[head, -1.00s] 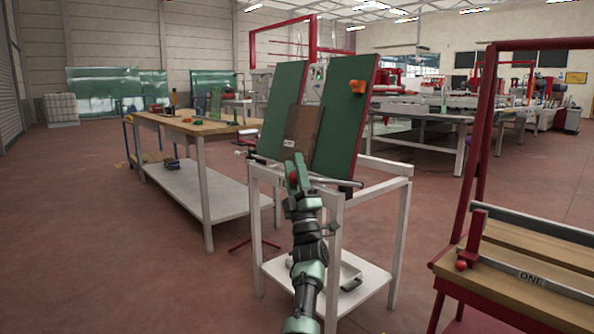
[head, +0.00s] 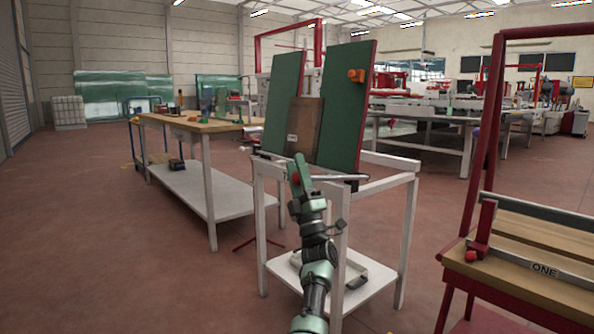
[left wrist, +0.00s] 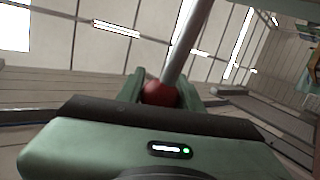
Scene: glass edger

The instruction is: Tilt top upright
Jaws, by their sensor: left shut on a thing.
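The tilting top is a pair of green panels (head: 347,107) on a white frame stand (head: 387,179). It stands steeply tilted, close to upright, with a brown board (head: 305,128) leaning in front of it. A metal bar (head: 335,177) runs along its lower front edge. My left gripper (head: 297,177) is at the lower front of the top, shut on a red ball knob. In the left wrist view the red knob (left wrist: 160,93) sits between the green fingers, with a metal rod rising from it. My right gripper is not in view.
A wooden workbench (head: 190,122) with tools stands to the left. A red rack with wooden slats (head: 545,287) marked ONE stands close on the right. Open floor lies at left.

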